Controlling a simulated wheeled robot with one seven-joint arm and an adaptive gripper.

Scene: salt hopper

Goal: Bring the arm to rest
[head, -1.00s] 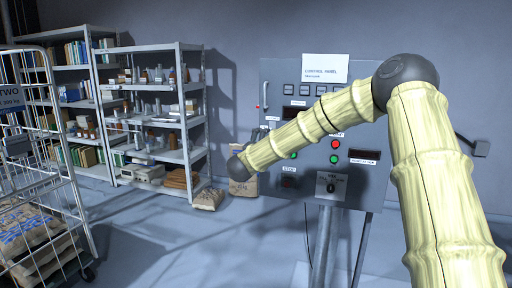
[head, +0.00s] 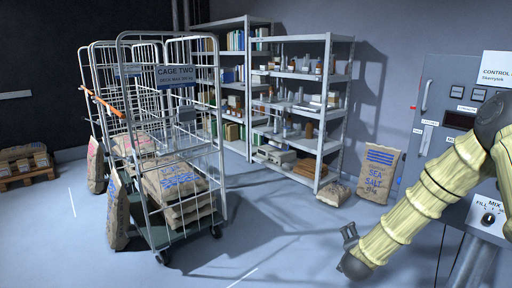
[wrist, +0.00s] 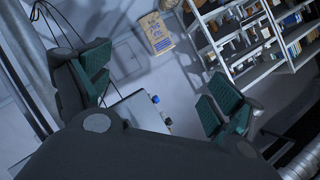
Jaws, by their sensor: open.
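My gripper (wrist: 155,97) is open in the wrist view, its two green-padded fingers wide apart with nothing held between them. In the head view my arm comes in from the right and slopes down to the left. Only a small dark part of my gripper (head: 349,236) shows there, beyond the arm's lower end. It is in front of the floor, apart from the shelves and the cage.
A wire cage trolley (head: 161,240) labelled CAGE TWO holds sacks at the left. Shelves (head: 344,100) stand behind it. A sea salt sack (head: 378,172) leans on the wall beside the control panel (head: 432,100). The middle floor (head: 290,235) is clear.

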